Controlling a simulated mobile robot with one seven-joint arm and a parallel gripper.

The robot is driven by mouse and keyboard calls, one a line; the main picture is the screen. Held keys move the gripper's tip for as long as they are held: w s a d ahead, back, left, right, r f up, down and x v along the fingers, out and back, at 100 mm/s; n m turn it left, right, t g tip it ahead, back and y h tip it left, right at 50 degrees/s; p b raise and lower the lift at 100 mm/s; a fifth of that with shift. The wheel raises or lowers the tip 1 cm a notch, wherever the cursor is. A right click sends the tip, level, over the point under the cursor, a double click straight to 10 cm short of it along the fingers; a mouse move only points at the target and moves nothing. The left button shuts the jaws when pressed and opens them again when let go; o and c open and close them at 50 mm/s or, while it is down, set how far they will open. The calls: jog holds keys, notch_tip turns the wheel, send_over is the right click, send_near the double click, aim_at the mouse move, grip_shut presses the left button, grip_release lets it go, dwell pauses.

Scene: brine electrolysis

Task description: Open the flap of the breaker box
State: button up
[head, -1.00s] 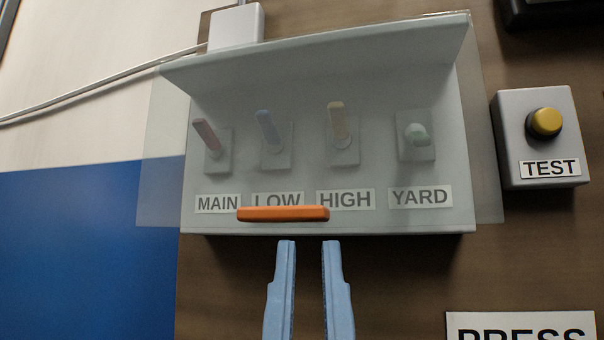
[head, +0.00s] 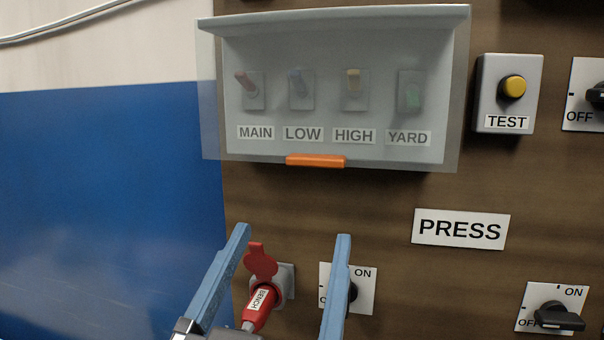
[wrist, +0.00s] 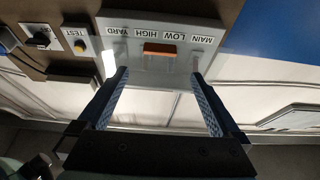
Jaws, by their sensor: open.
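The breaker box (head: 340,15) is a pale grey case on the brown panel. Its translucent flap (head: 456,110) is down over the front, and the MAIN, LOW, HIGH and YARD switches show through it. An orange handle (head: 316,160) sits at the flap's lower edge. My gripper (head: 291,236) is open and empty, below the handle and apart from it in the head view. In the wrist view the box looks upside down, and the handle (wrist: 160,50) lies beyond and between the open fingertips (wrist: 160,75).
Below the box are a red plug in a socket (head: 262,290) and an ON/OFF switch (head: 358,288), partly behind my fingers. A yellow TEST button (head: 511,88) is at right. A PRESS label (head: 461,229) and another switch (head: 558,314) sit lower right.

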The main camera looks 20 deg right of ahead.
aim_at(313, 166)
jog(key=p+x, duration=0.4)
jog(key=x, duration=0.6)
jog(key=shift+r, duration=0.25)
jog(key=shift+p+x, duration=0.4)
jog(key=shift+x, duration=0.35)
jog(key=shift+f, duration=0.15)
jog(key=shift+w, duration=0.1)
grip_shut()
